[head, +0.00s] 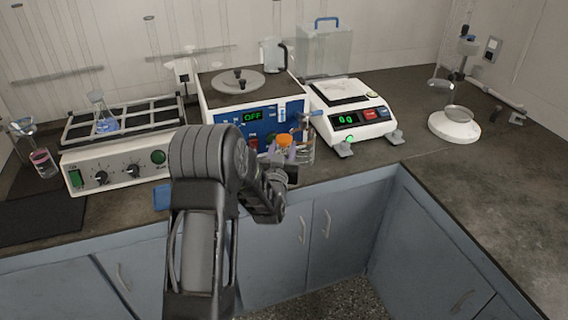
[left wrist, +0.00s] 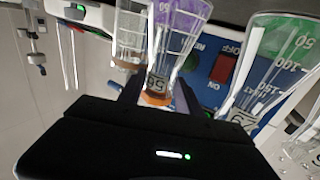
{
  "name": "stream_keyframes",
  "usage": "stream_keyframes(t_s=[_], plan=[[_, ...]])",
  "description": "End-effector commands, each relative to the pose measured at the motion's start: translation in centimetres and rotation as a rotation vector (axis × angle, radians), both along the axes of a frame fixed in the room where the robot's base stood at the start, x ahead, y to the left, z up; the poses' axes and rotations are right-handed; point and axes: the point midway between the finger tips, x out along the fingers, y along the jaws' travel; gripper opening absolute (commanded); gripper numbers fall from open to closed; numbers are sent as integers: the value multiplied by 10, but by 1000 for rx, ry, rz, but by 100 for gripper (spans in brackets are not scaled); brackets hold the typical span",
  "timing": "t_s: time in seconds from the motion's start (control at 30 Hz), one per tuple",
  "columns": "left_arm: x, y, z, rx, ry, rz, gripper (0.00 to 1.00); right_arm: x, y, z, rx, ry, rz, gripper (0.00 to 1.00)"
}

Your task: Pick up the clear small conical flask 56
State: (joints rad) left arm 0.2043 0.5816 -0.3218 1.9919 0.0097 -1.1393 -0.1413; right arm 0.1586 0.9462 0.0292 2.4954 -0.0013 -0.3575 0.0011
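A small conical flask with a label that seems to read 56 (left wrist: 163,70) shows in the left wrist view, neck toward me, with purple and white markings on or behind its wall. An orange patch lies at its neck; an orange top (head: 284,141) also shows in the head view. My left gripper (left wrist: 160,88) has its fingers on either side of the neck, apart, with narrow gaps seeming to show. In the head view my left gripper (head: 288,160) is at the glassware in front of the blue-fronted device, partly hiding it. My right gripper is out of view.
A larger graduated flask (left wrist: 262,75) with green stands close beside it, and another glass vessel (left wrist: 130,35) on the other side. Behind is the blue-fronted device (head: 230,117). A balance (head: 350,125) is to the right, a shaker (head: 120,170) to the left.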

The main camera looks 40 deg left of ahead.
Motion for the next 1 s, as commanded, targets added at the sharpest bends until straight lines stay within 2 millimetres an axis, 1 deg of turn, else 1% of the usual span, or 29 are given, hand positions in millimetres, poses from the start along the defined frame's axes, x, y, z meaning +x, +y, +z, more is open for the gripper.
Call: stream_keyframes(t_s=[0.03, 0.07, 0.47, 1.0], plan=[[0, 0, 0, 0, 0, 0, 36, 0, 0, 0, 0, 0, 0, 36], [0, 0, 0, 0, 0, 0, 34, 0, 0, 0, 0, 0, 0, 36], [0, 0, 0, 0, 0, 0, 1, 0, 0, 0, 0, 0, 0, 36], [0, 0, 0, 0, 0, 0, 0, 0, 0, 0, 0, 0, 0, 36]])
